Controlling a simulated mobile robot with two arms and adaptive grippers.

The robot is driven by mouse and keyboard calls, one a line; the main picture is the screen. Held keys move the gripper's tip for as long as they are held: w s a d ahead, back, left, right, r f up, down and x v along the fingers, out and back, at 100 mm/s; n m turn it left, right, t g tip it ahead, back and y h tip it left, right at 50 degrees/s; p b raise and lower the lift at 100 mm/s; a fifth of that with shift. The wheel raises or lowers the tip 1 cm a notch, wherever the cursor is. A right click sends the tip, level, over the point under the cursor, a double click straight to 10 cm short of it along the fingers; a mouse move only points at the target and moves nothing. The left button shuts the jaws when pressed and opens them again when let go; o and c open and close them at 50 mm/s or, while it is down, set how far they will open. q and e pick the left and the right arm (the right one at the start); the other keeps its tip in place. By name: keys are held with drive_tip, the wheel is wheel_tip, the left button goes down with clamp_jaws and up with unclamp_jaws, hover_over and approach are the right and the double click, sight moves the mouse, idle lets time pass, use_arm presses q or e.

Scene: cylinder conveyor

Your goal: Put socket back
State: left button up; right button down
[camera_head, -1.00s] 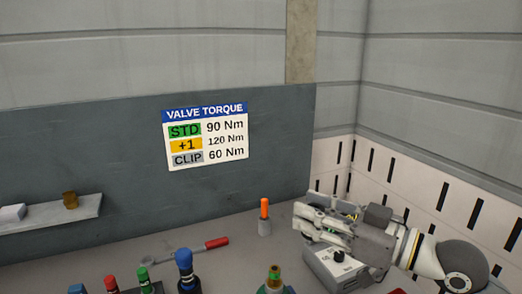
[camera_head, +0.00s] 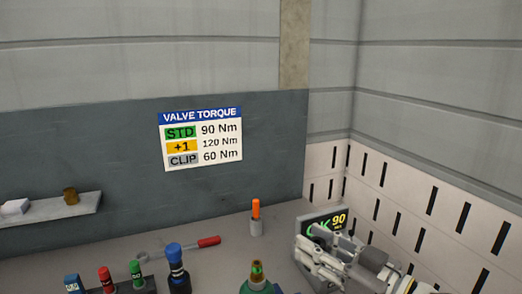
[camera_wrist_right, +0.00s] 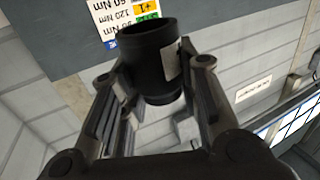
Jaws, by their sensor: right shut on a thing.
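My right gripper (camera_head: 308,258) is at the lower right in the head view, in front of the display box. In the right wrist view its two fingers (camera_wrist_right: 155,85) are shut on a black hollow socket (camera_wrist_right: 155,62) with a pale label on its side. The held socket is hard to make out in the head view. Blue (camera_head: 72,284), red (camera_head: 107,280) and green (camera_head: 136,274) banded pieces, perhaps sockets, stand in a row at the bottom left; their lower parts are cut off or hidden. My left gripper is not in view.
A larger blue-topped black piece (camera_head: 177,270) and a green bottle-like object (camera_head: 257,277) stand at the front. Behind are a red-handled wrench (camera_head: 190,246) and an orange-topped holder (camera_head: 256,218). A display (camera_head: 322,225) reads OK 90. A wall shelf (camera_head: 50,211) is at left.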

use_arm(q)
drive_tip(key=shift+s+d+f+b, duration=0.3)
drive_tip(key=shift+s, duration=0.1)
use_arm(e)
drive_tip(key=s+d+f+m+t+h, duration=0.2)
drive_tip(key=s+d+f+m+h, duration=0.2)
drive_tip(key=f, duration=0.5)
drive_tip(key=s+d+f+m+t+h, duration=0.3)
drive_tip(key=s+d+f+m+h, duration=0.1)
drive_tip(key=s+f+h, duration=0.4)
drive_tip(key=shift+s+d+f+m+h, duration=0.3)
drive_tip(key=shift+s+d+f+m, duration=0.1)
drive_tip(key=shift+s+d+f, duration=0.25)
drive_tip(key=shift+r, duration=0.15)
